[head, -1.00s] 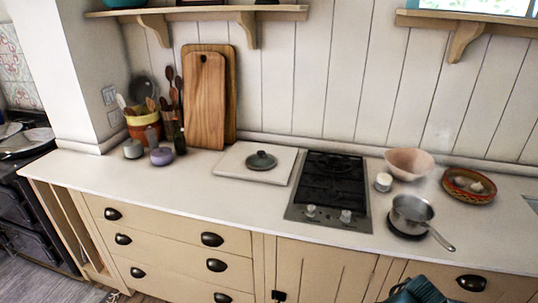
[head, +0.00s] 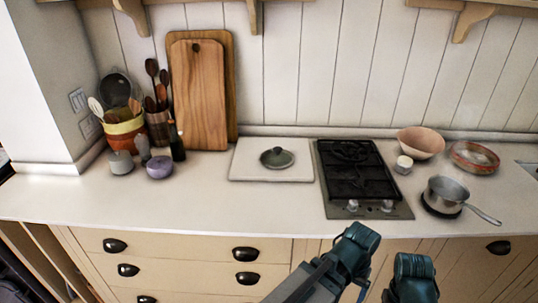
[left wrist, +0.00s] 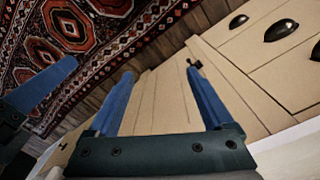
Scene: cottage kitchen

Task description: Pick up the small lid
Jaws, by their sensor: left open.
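The small lid (head: 277,157), round and dark grey-green with a knob on top, lies on a pale square board (head: 245,172) on the counter, left of the hob. My left gripper (left wrist: 158,80) shows in the left wrist view with its two blue fingers apart and nothing between them. It is in front of the cabinet doors, away from the lid. One blue finger of what looks like my right gripper (left wrist: 45,85) shows at the left edge of that view; its other finger is out of frame. In the head view only teal arm parts show at the bottom.
A black hob (head: 355,175) stands right of the board, with a saucepan (head: 446,193), a pink bowl (head: 420,142) and a small white jar (head: 404,164) near it. Wooden cutting boards (head: 198,100) lean behind, left of the lid. The counter front (head: 230,212) is clear.

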